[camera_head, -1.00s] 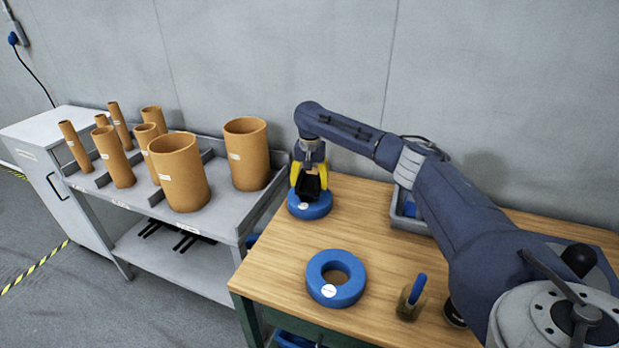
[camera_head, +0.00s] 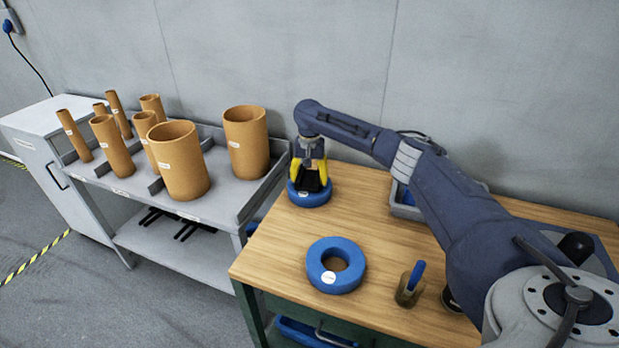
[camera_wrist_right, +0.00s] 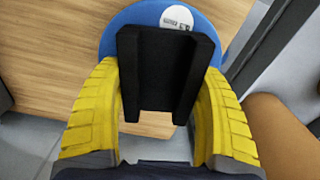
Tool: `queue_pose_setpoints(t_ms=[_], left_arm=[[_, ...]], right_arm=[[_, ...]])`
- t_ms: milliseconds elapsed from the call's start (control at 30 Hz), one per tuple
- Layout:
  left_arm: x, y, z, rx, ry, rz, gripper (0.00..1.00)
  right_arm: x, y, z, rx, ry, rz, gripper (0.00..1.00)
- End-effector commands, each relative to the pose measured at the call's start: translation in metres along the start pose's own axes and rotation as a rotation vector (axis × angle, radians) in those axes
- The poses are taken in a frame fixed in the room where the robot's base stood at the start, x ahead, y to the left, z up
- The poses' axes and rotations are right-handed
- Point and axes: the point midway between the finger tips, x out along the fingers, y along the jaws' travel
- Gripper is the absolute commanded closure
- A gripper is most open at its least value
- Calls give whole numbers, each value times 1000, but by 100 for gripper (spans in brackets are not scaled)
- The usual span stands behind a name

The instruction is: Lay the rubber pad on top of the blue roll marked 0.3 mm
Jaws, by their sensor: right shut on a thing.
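My right gripper (camera_head: 309,178) is shut on the black rubber pad (camera_wrist_right: 160,72), a channel shape with raised sides, its yellow fingers on both sides of it. The pad (camera_head: 309,184) is over the blue roll (camera_head: 309,199) at the table's back left corner. In the wrist view this blue roll (camera_wrist_right: 122,20) shows behind the pad, with a white label whose small print seems to read 0.3 mm, partly covered. I cannot tell whether pad and roll touch. A second blue roll (camera_head: 336,281) lies flat nearer the front, its label too small to read. My left gripper is not in view.
A grey shelf (camera_head: 190,209) with several brown cardboard tubes stands left of the wooden table (camera_head: 270,262). A small pot with a blue handle (camera_head: 410,287) stands right of the front roll. A grey bin (camera_head: 405,210) is behind my right arm. The tabletop between the rolls is clear.

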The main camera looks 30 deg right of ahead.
Motion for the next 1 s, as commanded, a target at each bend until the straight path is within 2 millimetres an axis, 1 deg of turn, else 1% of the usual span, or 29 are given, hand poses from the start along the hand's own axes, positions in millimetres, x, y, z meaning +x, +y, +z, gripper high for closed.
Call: queue_pose_setpoints(t_ms=[833, 867, 1000], left_arm=[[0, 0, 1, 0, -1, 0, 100], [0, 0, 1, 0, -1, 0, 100], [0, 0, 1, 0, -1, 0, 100]], right_arm=[[8, 0, 0, 0, 0, 0, 65], [8, 0, 0, 0, 0, 0, 28], [8, 0, 0, 0, 0, 0, 12]])
